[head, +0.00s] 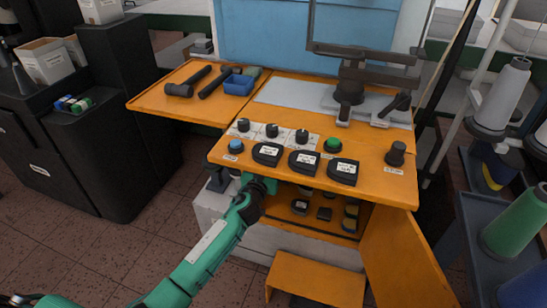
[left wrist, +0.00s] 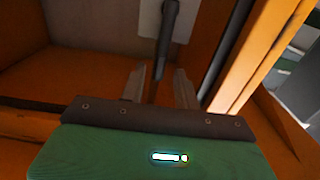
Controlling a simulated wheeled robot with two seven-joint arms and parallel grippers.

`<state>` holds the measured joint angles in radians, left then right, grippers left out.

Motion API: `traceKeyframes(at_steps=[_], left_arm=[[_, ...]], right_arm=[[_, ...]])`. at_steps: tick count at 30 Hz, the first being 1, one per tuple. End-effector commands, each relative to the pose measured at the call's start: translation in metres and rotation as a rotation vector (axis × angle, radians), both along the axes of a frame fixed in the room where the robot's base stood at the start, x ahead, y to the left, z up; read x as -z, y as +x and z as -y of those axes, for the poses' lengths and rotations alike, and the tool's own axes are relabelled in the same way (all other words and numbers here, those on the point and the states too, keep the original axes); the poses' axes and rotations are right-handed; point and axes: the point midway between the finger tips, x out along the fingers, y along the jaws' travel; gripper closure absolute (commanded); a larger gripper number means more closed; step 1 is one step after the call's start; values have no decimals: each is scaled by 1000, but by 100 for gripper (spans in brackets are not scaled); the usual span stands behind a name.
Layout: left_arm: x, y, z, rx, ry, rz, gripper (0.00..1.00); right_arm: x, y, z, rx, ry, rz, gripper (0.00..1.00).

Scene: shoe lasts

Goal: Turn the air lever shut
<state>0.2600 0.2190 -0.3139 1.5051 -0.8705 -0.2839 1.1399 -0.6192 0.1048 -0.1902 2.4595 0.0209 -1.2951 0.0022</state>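In the left wrist view a dark lever (left wrist: 168,30) hangs down in front of a pale plate. Its rounded upper part is on the plate and its narrow lower end reaches between my fingers. My left gripper (left wrist: 159,85) is open, with one finger on each side of the lever end; I cannot tell whether either finger touches it. In the head view my left gripper (head: 250,182) is just below the front edge of the orange bench (head: 222,153). The lever cannot be made out there. My right gripper is in neither view.
Knobs, buttons and black labelled pads (head: 303,161) line the bench front. Hammers (head: 186,84) and a blue bin (head: 238,84) lie at back left. An open shelf with small items (head: 324,213) and an orange panel (head: 405,260) are below, right of my gripper.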

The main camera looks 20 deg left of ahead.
Motion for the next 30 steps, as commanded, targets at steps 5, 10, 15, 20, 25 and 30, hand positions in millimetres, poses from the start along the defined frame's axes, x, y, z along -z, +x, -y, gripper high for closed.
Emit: traceKeyframes(at_steps=[5,10,15,20,25,30], left_arm=[[0,26,2,1,0,1,68],[0,39,2,1,0,0,68],[0,43,2,1,0,0,68],[0,43,2,1,0,0,68],[0,43,2,1,0,0,92],[0,42,2,1,0,0,100]], right_arm=[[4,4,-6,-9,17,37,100],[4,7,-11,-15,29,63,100],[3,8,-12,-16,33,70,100],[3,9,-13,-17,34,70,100],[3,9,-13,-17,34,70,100],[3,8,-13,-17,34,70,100]])
